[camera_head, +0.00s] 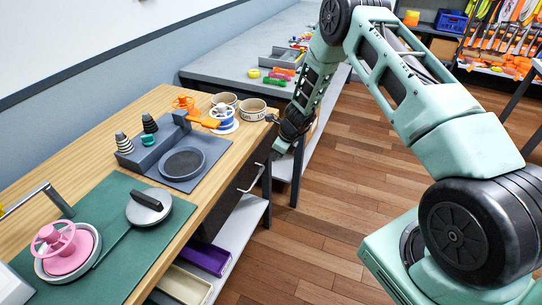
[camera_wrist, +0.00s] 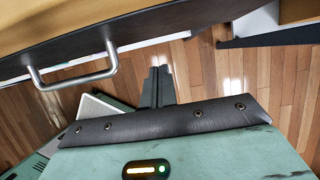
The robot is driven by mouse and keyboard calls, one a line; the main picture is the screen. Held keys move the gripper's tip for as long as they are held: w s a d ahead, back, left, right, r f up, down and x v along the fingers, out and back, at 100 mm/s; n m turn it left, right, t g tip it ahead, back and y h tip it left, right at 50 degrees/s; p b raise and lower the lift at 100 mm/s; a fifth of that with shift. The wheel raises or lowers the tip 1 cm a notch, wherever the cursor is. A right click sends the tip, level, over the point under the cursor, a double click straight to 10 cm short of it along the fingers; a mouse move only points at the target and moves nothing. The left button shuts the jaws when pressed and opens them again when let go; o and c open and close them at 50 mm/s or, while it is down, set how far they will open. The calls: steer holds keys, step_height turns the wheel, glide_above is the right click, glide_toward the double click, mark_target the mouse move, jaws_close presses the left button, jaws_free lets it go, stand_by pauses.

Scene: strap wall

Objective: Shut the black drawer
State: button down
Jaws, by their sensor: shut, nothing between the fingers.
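The black drawer (camera_head: 236,192) is under the front edge of the wooden bench, with a silver bar handle (camera_head: 252,178). In the wrist view its dark front (camera_wrist: 140,28) crosses the upper left and the handle (camera_wrist: 72,78) hangs toward the left. I cannot tell from these views how far the drawer stands out. My gripper (camera_head: 278,149) is beside the bench's front edge, near the far end of the drawer. In the wrist view my gripper (camera_wrist: 157,82) has its dark fingers together, empty, right of the handle and apart from it.
The wooden bench (camera_head: 110,141) carries a grey fixture, spools, round tins (camera_head: 252,109) and a green mat (camera_head: 130,260). A lower shelf holds a purple tray (camera_head: 205,257) and a cream tray (camera_head: 184,285). A grey table (camera_head: 230,62) stands behind.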

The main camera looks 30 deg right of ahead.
steer(key=v, duration=1)
steer(key=shift+b, duration=0.4)
steer(key=s+a+r+n+g+y, duration=0.1)
steer(key=s+a+r+n, duration=0.4)
steer(key=a+n, duration=0.15)
steer(key=s+a+r+n+g, duration=0.1)
steer(key=s+a+r+n, duration=0.35)
steer(key=a, duration=0.35)
steer(key=s+a+r+n+g+y, duration=0.1)
steer(key=s+a+r+n, duration=0.45)
steer(key=a, duration=0.25)
steer(key=s+a+r+n+h, duration=0.1)
steer(key=s+r+n+h, duration=0.1)
steer(key=s+n, duration=0.8)
steer(key=s+a+r+n+h, duration=0.1)
steer(key=s+r+n, duration=0.3)
steer(key=s+n, duration=0.5)
steer(key=s+h, duration=0.1)
steer(key=s, duration=0.2)
steer(key=shift+r+n, duration=0.2)
steer(key=shift+n, duration=0.15)
